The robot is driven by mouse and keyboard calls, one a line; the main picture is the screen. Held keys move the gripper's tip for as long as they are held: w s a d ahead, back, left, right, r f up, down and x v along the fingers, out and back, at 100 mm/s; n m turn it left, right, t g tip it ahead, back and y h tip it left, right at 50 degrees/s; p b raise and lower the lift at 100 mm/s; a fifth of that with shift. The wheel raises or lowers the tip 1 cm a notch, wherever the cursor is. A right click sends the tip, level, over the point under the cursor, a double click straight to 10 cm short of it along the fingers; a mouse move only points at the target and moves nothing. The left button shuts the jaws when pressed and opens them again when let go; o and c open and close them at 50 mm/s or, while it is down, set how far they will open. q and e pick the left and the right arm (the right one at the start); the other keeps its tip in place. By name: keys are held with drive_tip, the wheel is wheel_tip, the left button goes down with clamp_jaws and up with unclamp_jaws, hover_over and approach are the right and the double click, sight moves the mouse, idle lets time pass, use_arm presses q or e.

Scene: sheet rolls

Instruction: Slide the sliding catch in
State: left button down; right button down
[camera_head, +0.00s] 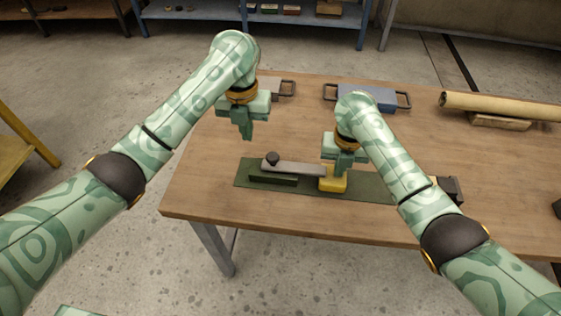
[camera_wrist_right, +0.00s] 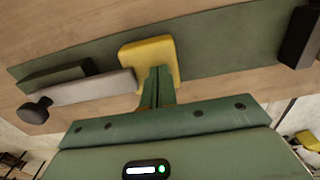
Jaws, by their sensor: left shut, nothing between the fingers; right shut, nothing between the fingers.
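The sliding catch is a flat grey bar (camera_head: 300,168) with a dark round knob (camera_head: 272,158) at its left end. It lies along a long green plate (camera_head: 245,172), and its right end meets a yellow block (camera_head: 334,185). A dark green block (camera_head: 272,179) sits in front of the bar. My right gripper (camera_head: 343,170) is shut and empty, its fingertips at the yellow block; the right wrist view shows them over the block's edge (camera_wrist_right: 150,55), but I cannot tell whether they touch. My left gripper (camera_head: 247,136) is shut and empty, above the table behind the knob.
A dark block (camera_head: 449,188) stands at the plate's right end, partly hidden by my right arm. A blue handled box (camera_head: 370,96), a grey handled item (camera_head: 270,86) and a tan roll (camera_head: 500,105) on a wooden support lie at the back. The table's front left is clear.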

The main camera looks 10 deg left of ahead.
drive_tip(key=shift+s+f, duration=0.2)
wheel_tip(320, 180, up, 9)
drive_tip(key=shift+w+r, duration=0.15)
drive_tip(key=shift+w, duration=0.05)
idle(0.9)
drive_tip(key=shift+s, duration=0.1)
idle(0.4)
